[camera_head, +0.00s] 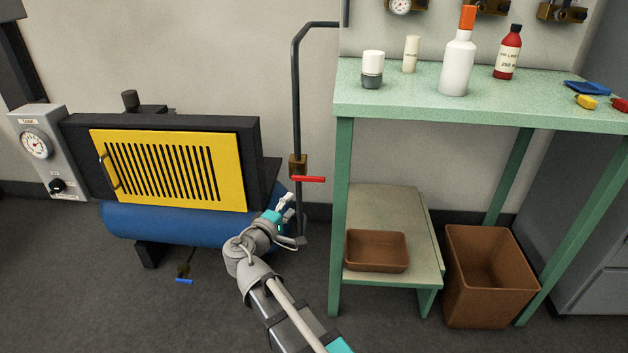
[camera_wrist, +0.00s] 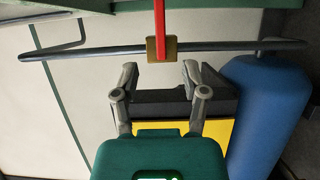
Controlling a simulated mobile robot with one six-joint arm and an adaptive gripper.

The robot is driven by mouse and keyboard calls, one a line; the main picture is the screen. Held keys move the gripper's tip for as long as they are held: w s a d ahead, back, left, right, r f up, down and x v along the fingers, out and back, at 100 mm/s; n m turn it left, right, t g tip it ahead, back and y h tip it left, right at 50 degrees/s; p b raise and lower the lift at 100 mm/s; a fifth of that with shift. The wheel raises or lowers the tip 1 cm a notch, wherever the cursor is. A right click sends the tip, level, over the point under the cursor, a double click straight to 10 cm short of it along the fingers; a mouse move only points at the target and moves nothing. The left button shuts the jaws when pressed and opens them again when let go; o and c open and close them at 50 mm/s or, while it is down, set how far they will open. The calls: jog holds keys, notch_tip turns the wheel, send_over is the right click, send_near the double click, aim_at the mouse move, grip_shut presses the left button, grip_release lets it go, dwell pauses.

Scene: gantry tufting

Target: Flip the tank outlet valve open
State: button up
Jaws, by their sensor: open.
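The outlet valve has a brass body (camera_head: 298,164) on a dark vertical pipe (camera_head: 297,95), right of the blue tank (camera_head: 160,228). Its red lever (camera_head: 309,179) sticks out to the right, across the pipe. In the wrist view the brass body (camera_wrist: 161,48) lies just beyond my fingertips, with the red lever (camera_wrist: 159,18) pointing up the picture, square to the pipe. My gripper (camera_wrist: 160,74) is open and empty. Its two fingers are apart, lined up either side of the valve body and not visibly touching it. In the head view my gripper (camera_head: 284,207) is below and left of the lever.
A yellow slatted panel (camera_head: 165,170) stands above the tank. A small blue-handled valve (camera_head: 184,280) hangs below it. A green table (camera_head: 450,112) with bottles stands right of the pipe, its leg close to the lever. A brown tray (camera_head: 377,264) and bin (camera_head: 490,310) are below.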

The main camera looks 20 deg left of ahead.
aim_at(313, 180)
jog(key=w, duration=0.4)
jog(key=w+d, duration=0.1)
jog(key=w, duration=0.4)
jog(key=w+d, duration=0.1)
jog(key=w, duration=0.3)
jog(key=shift+w, duration=0.15)
grip_shut()
